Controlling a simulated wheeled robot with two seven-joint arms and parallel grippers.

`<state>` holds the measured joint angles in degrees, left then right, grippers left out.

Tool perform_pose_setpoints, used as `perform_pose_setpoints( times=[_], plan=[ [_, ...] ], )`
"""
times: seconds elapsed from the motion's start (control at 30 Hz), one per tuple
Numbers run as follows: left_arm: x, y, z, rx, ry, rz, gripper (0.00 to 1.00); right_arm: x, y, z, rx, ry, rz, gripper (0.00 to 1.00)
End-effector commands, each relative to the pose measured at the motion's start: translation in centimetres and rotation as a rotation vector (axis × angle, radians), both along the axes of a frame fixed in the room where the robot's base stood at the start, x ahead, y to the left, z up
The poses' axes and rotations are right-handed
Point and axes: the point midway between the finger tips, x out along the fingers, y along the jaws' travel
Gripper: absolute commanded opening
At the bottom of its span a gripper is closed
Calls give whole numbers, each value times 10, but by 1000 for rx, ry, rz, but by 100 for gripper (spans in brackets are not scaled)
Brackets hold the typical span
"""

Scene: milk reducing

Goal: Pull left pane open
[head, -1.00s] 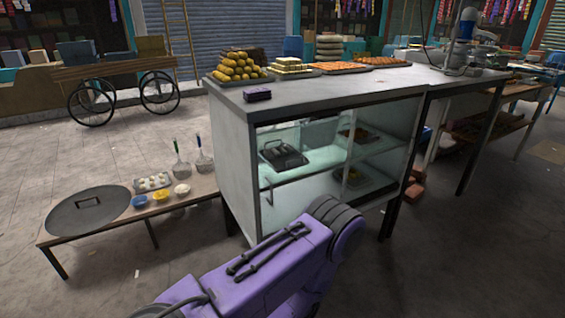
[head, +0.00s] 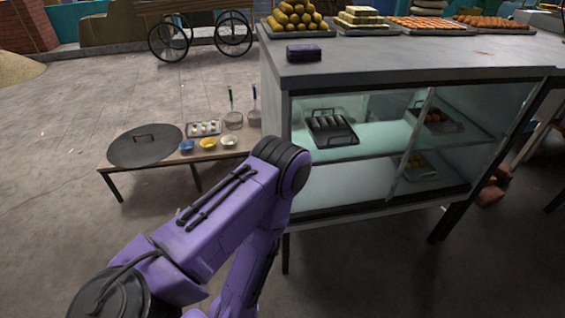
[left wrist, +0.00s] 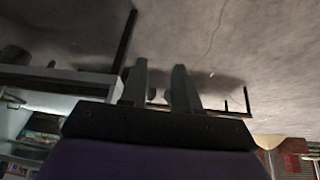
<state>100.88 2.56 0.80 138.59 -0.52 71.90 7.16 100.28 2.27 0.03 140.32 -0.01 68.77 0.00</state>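A grey display case (head: 275,110) with a glazed front stands right of centre in the head view. The left pane (head: 345,180) covers the front's left part, up to a slanting upright bar (head: 412,140). I cannot make out a handle on it, and my purple left arm crosses its lower left corner. Whether the pane is fully shut is unclear. In the left wrist view my left gripper (left wrist: 160,80) has two fingers apart with nothing between them. In the head view it is hidden behind or below my arm. My right gripper is in neither view.
Inside the case are a black tray (head: 332,129) and other trays of food. Open floor lies at the left.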

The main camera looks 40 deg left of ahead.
Motion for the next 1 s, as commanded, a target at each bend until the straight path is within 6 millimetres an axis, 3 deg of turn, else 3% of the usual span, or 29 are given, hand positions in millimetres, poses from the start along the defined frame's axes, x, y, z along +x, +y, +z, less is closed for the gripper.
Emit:
perform_pose_setpoints(
  times=[0.13,0.2,0.3,0.4,0.5,0.6,0.77,1.0],
  plan=[
    [100,-9,25,-255,-503,502,31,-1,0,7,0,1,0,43],
    [152,-11,51,-494,-804,802,31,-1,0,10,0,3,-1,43],
    [211,-9,96,-920,-1185,1174,31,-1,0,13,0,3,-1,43],
    [249,-3,138,-1365,-1457,1429,31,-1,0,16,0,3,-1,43],
    [269,2,168,-1731,-1608,1563,31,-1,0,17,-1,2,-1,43],
    [278,5,183,-1948,-1670,1616,31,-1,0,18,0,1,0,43],
    [293,16,188,-2020,-1688,1632,31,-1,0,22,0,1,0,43],
    [335,50,188,-2015,-1686,1631,31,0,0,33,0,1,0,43]
  ],
)
